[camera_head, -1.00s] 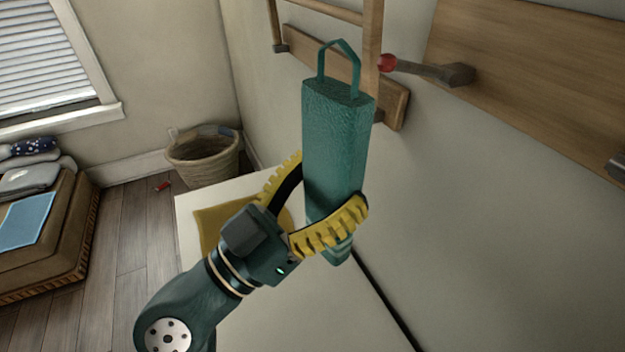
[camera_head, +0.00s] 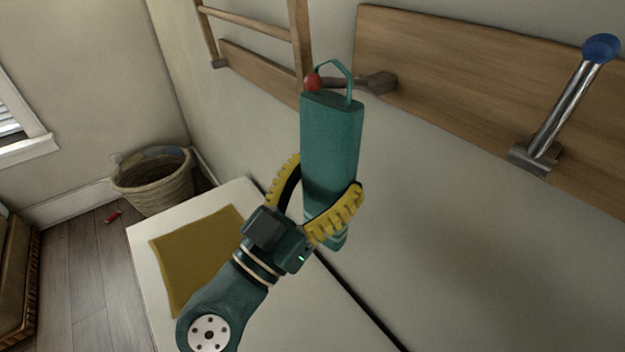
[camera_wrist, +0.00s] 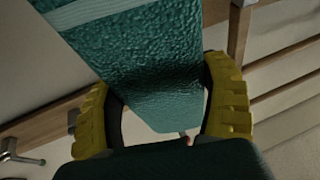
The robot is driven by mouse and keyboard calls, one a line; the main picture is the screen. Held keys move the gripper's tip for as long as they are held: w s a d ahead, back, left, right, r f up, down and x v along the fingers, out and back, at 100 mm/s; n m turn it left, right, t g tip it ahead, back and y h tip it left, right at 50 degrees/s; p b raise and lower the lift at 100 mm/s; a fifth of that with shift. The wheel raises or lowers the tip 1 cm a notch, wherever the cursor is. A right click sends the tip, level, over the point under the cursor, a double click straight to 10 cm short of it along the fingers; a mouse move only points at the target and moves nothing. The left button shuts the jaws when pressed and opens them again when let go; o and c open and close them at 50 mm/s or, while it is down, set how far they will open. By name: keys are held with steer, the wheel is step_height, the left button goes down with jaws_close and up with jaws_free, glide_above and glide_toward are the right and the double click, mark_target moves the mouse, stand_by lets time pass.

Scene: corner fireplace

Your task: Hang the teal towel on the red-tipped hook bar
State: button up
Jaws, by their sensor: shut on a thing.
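The teal towel (camera_head: 332,135) is folded into a long upright bundle with a thin teal loop (camera_head: 334,66) at its top. My gripper (camera_head: 328,172) is shut around its lower part, a yellow finger on either side. The towel also fills the middle of the wrist view (camera_wrist: 150,60), between both fingers. The red-tipped hook bar (camera_head: 350,84) sticks out from the wooden wall board. Its red tip (camera_head: 313,82) overlaps the lower left of the loop in the head view. I cannot tell whether the bar passes through the loop or only lines up with it.
A metal bar with a blue tip (camera_head: 601,48) stands on the same wooden board (camera_head: 450,65) at right. A wooden ladder-like rack (camera_head: 250,24) is on the wall at upper left. A white surface with a mustard cloth (camera_head: 195,258) lies below. A wicker basket (camera_head: 155,185) stands on the floor.

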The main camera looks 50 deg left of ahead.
steer(key=w+b, duration=0.1)
steer(key=w+f+b, duration=0.1)
steer(key=w, duration=0.1)
steer(key=shift+w+f+b, duration=0.3)
steer(key=shift+f+b, duration=0.1)
steer(key=shift+b, duration=0.35)
stand_by(0.4)
stand_by(0.5)
steer(key=o, duration=1.1)
steer(key=shift+f, duration=0.1)
steer(key=v, duration=1.2)
